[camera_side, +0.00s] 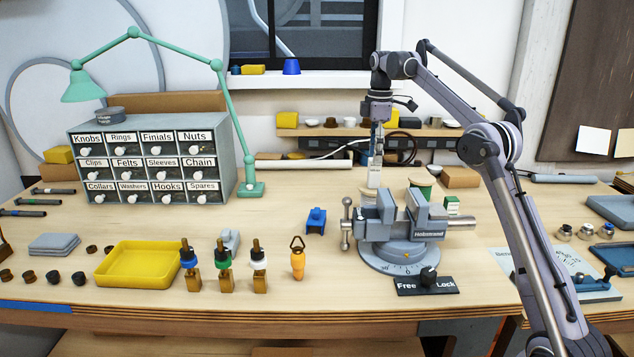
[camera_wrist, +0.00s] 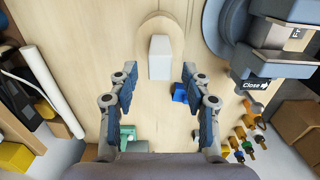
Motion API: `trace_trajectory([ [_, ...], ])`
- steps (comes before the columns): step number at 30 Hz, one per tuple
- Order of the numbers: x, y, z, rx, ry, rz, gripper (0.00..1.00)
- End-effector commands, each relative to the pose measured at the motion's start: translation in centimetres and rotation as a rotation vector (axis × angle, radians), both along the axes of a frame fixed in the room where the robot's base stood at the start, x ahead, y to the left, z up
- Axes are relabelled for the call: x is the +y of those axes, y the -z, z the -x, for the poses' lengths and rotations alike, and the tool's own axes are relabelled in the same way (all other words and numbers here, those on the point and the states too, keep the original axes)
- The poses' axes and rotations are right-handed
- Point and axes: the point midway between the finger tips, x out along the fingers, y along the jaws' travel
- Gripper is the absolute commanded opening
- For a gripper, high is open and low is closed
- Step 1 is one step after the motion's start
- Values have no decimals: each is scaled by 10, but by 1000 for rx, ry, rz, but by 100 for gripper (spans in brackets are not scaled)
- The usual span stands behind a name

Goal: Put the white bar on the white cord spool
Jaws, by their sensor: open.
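My gripper (camera_side: 377,148) hangs upright behind the vise, its jaws apart. In the wrist view, my gripper's two blue-padded fingers (camera_wrist: 157,92) stand wide open with nothing between them. A white bar (camera_wrist: 158,57) shows just beyond the fingertips, on or over a round wooden spool flange (camera_wrist: 153,19). The bar looks upright and untouched by the fingers. In the side view, the pale upright piece (camera_side: 374,174) below my gripper appears to be this bar. The spool's cord is hidden in the wrist view, so its colour cannot be told there.
The grey vise (camera_side: 400,218) stands close in front of my gripper. A spool with green cord (camera_side: 420,180) is behind the vise. A blue part (camera_side: 316,221) lies on the bench to the left. A long white tube (camera_side: 303,164) lies along the back.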

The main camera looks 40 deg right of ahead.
Motion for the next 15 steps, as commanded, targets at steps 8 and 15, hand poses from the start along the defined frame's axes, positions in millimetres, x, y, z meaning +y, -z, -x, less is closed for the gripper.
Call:
trace_trajectory([
  [8, 34, -17, 3, -53, 68, 22, 48],
  [15, 97, -30, 24, -167, 210, 41, 48],
])
